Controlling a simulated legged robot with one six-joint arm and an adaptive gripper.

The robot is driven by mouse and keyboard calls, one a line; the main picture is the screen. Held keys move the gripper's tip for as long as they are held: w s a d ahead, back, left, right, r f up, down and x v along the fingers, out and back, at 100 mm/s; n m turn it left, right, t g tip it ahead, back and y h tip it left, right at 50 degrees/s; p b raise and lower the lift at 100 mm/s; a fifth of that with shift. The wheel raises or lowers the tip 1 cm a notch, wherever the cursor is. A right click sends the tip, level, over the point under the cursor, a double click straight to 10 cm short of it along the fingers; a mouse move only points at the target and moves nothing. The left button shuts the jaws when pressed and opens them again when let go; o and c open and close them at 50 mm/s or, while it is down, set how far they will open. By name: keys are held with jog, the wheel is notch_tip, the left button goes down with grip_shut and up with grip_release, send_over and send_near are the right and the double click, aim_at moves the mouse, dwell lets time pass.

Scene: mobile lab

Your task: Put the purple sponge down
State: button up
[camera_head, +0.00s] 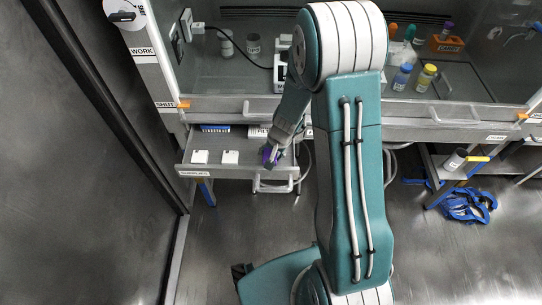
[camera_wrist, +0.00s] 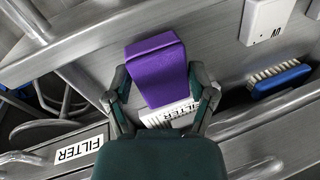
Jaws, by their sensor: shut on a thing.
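My gripper (camera_head: 272,150) is shut on the purple sponge (camera_head: 267,156), over the right part of an open grey drawer (camera_head: 236,174). In the wrist view the sponge (camera_wrist: 157,70) is a purple block between the two fingers of my gripper (camera_wrist: 158,84). A white box labelled FILTER (camera_wrist: 172,115) shows partly behind the sponge and fingers. I cannot tell whether the sponge touches the drawer floor.
In the drawer are two white boxes (camera_head: 199,157) (camera_head: 230,157) and a blue brush (camera_wrist: 281,78). Bottles (camera_head: 426,77) stand in the cabinet above. Blue straps (camera_head: 468,205) lie on the floor.

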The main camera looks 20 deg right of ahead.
jog(key=shift+f, duration=0.7)
jog(key=shift+a+f, duration=0.1)
jog(key=shift+a, duration=0.2)
jog(key=o, duration=0.9)
jog(key=shift+d, duration=0.15)
